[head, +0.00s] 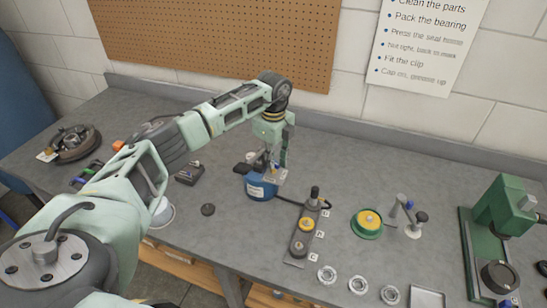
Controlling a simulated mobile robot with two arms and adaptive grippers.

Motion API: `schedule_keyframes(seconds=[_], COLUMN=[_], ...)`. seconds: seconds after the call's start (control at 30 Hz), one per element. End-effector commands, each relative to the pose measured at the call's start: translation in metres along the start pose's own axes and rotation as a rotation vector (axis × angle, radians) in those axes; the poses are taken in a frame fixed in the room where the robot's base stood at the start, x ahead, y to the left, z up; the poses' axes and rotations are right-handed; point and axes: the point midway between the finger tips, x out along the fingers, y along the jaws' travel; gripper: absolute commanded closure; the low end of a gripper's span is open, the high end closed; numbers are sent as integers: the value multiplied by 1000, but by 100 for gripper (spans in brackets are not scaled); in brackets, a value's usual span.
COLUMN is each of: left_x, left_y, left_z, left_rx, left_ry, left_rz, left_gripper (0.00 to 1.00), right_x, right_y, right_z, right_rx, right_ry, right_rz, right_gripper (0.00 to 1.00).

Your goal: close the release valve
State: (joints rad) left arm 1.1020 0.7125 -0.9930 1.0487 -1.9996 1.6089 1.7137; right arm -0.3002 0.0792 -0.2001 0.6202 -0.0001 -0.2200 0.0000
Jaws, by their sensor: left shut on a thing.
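A blue unit with a white label (260,188), which looks like a small pump, stands on the grey workbench. A dark hose runs from its right side. My left gripper (267,166) points down over the top of this unit. It is shut on a small part there, mostly hidden by the fingers. I cannot make out the release valve separately, nor tell how far it is turned. My right gripper is not in view.
To the right stand a dark plate with a black-topped post (313,200), a green-and-yellow round part (368,222) and a green press (500,215). Several metal rings lie along the front edge. The back right bench is clear.

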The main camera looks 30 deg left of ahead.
Motion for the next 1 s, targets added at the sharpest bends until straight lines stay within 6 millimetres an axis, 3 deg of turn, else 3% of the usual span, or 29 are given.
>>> schedule_keyframes(seconds=[0.67, 0.7, 0.87, 1.0], left_x=[-1, -1, -1, 0], left_y=[-1, -1, -1, 0], left_z=[0, 0, 0, 0], left_rx=[-58, -58, -57, -57], left_ry=[-1, -1, -1, -1], left_rz=[-4, -4, -3, -2], left_gripper=[100, 85, 71, 70], right_x=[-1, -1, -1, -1], right_y=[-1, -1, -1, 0], right_z=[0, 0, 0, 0], right_rx=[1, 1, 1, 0], right_ry=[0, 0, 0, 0], right_rz=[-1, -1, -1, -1], right_gripper=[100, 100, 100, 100])
